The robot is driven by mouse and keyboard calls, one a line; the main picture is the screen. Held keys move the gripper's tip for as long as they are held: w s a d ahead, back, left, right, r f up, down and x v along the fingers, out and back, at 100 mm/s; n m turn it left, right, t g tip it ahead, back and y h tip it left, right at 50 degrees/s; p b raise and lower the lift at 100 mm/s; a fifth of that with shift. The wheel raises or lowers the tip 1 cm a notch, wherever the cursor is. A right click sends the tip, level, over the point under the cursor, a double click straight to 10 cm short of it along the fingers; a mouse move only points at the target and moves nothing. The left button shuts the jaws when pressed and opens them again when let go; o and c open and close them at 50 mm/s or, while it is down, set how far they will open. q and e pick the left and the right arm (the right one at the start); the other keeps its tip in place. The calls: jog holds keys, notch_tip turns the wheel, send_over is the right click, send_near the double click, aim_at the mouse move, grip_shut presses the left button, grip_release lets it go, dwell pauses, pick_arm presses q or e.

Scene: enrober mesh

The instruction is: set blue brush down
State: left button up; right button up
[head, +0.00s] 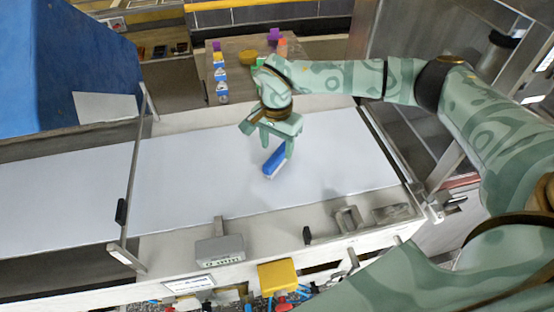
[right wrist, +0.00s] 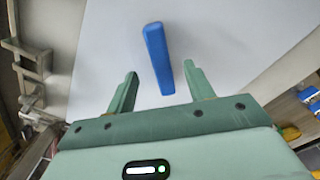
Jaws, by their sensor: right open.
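The blue brush (head: 273,162) is on the white belt surface (head: 330,165), below my right gripper in the head view. A pale strip shows along its lower edge there. In the right wrist view its blue body (right wrist: 157,55) points away from me, with its near end between the fingertips. My right gripper (head: 270,142) is open, with a finger on either side of the brush; it also shows in the right wrist view (right wrist: 160,72). Gaps show between brush and fingers in the wrist view. Whether the brush lies fully flat is unclear. My left gripper is out of view.
A metal frame bar (head: 132,180) crosses the belt on the left. A grey box (head: 220,251) and a yellow box (head: 278,276) sit along the near edge. The belt around the brush is clear.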

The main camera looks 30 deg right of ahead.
aim_at(276, 155)
notch_tip(276, 155, down, 5)
jog(key=shift+a+r, duration=0.1)
jog(key=c, duration=1.1)
